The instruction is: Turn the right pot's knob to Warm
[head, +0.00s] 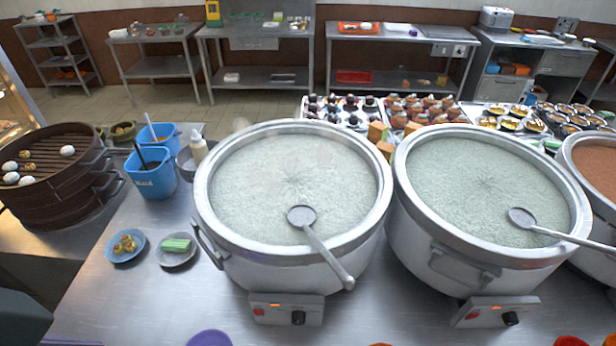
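The right congee pot (480,272) is a large silver stockpot full of pale congee, with a ladle (522,218) resting in it. On its lower front is a grey control box (485,314) with a small orange light and a dark knob (510,318). The knob's setting and any labels are too small to read. The left congee pot (300,270) stands beside it, with its own ladle (302,216), control box (272,309) and dark knob (298,317). Neither of my grippers is visible in the head view.
A third pot (590,170) with reddish-brown contents is cut off at the right edge. Small plates (125,245), blue tubs (152,178) and steamer baskets (50,180) stand to the left. Trays of food sit behind the pots. The steel counter (130,300) is bare at front left.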

